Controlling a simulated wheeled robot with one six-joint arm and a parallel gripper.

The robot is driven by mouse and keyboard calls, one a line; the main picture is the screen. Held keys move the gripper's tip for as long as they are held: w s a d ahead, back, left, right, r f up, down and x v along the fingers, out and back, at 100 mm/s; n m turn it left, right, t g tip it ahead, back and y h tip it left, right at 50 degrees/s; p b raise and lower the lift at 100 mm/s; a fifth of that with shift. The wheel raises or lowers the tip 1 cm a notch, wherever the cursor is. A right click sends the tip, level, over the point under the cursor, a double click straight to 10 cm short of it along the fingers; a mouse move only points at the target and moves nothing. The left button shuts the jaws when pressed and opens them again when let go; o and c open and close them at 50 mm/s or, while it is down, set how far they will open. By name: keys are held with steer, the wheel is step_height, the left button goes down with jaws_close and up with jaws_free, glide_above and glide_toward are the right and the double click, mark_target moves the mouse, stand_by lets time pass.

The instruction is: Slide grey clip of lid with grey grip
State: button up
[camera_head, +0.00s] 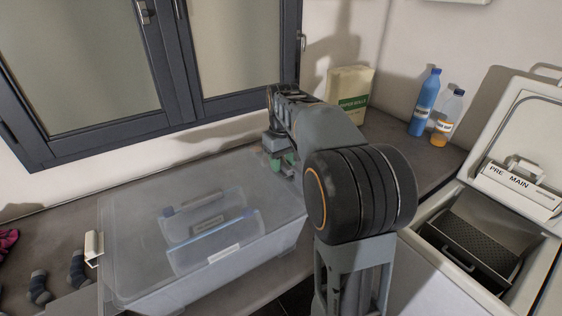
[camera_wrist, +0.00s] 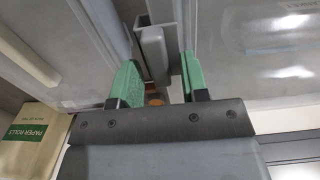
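A grey clip (camera_wrist: 153,52) hangs at an edge at the top centre of the wrist view. My gripper (camera_wrist: 158,66) has its two green fingers on either side of the clip's lower end. The fingers are apart, and I see no firm contact with the clip. In the head view my gripper (camera_head: 281,163) is at the right end of a translucent lidded box (camera_head: 130,225), and my arm hides much of that end. The clip is hidden there. I cannot tell a grey grip on the lid in either view.
A cream clip (camera_head: 93,247) sits on the box's left end, with socks (camera_head: 39,287) beyond it. A paper rolls pack (camera_head: 349,93), a blue bottle (camera_head: 424,103) and an orange-filled bottle (camera_head: 447,117) stand at the back. An open toploader (camera_head: 455,228) is at right.

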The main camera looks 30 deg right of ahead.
jaws_close()
steer(key=shift+a, duration=0.1)
steer(key=shift+s+a, duration=0.1)
steer(key=shift+a, duration=0.6)
steer(key=shift+o, duration=0.5)
jaws_free()
steer(key=shift+r, duration=0.1)
step_height(320, 180, up, 14)
steer(key=p, duration=0.2)
steer(key=shift+f, duration=0.2)
